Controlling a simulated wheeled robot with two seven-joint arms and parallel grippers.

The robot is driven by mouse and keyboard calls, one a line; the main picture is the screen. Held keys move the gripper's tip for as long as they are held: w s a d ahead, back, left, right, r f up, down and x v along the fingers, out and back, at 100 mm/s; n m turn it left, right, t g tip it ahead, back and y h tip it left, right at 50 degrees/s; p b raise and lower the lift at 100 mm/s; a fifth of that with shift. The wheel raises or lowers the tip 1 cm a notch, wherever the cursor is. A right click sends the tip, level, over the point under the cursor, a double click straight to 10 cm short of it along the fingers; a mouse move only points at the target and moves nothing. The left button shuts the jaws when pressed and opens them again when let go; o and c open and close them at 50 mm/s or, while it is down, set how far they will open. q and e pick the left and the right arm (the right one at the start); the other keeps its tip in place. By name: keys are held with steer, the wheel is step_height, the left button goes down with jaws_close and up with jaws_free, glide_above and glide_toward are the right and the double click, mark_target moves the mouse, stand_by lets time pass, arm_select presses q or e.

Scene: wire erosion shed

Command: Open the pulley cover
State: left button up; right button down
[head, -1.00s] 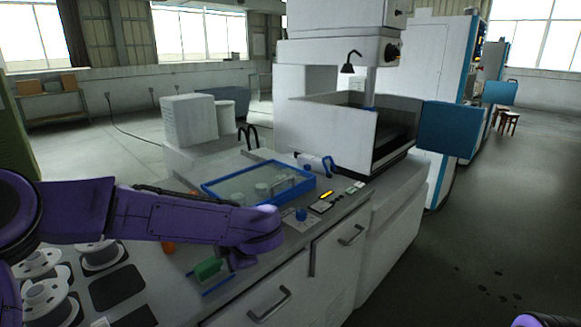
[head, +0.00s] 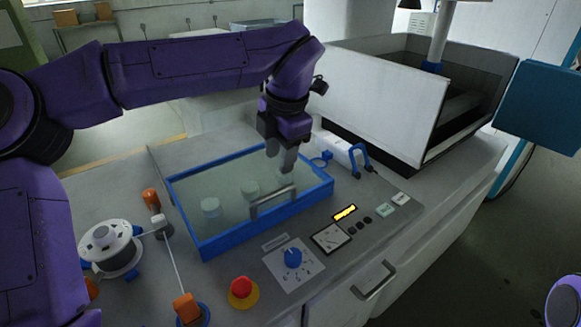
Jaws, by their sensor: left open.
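The pulley cover is a clear panel in a blue frame (head: 211,245), lying flat on the grey worktop in the middle of the head view. It looks closed. Two pale round pulleys (head: 211,207) show dimly through it. A grey bar handle (head: 272,200) stands on the cover near its front right side. My left gripper (head: 282,162) is open, pointing down above the far right part of the cover, behind the handle and apart from it. Its fingers hold nothing. My right gripper is not in view; only a purple part of mine shows at the lower right edge.
A wire spool (head: 110,248) and an orange-topped guide (head: 187,308) stand left of the cover. In front are a red button (head: 241,288) and a blue knob (head: 292,257). A white-walled tank (head: 385,105) rises behind, right. A white cylinder (head: 335,149) lies beside the cover.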

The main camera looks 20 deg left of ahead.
mark_target(276, 193)
arm_select(q)
steer(key=x, duration=1)
steer(key=shift+f+p, duration=0.15)
steer(key=shift+p, duration=0.2)
steer(key=shift+s, duration=0.1)
jaws_close()
